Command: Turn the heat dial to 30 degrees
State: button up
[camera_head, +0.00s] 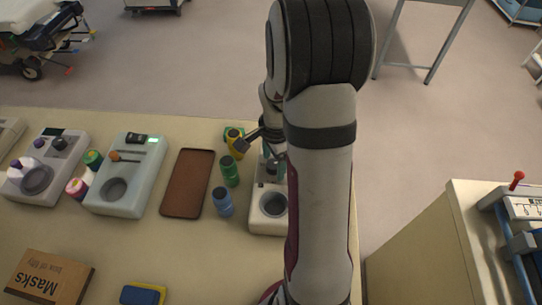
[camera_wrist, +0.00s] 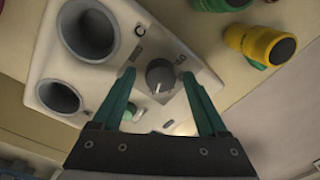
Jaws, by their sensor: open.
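The heat dial (camera_wrist: 160,76) is a round grey knob with a pale pointer mark. It sits on a pale device (camera_wrist: 101,68) with two round wells and small dark markings, too blurred to read surely. In the wrist view my gripper (camera_wrist: 157,74) is open, with one green finger on each side of the dial. I cannot tell whether either finger touches it. In the head view the same device (camera_head: 257,223) is partly hidden behind my arm, and my gripper (camera_head: 266,136) is over its far end.
A brown tray (camera_head: 187,183) and other pale devices (camera_head: 127,177) lie further left. A masks box (camera_head: 48,278) is near the front. Floor is open beyond the table.

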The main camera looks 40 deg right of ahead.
grip_shut()
dwell(0.4)
jog(key=shift+n, duration=0.3)
jog(key=n, duration=0.3)
jog(key=shift+n, duration=0.3)
jog(key=shift+n+y, duration=0.3)
jog(key=shift+n, duration=1.9)
grip_release()
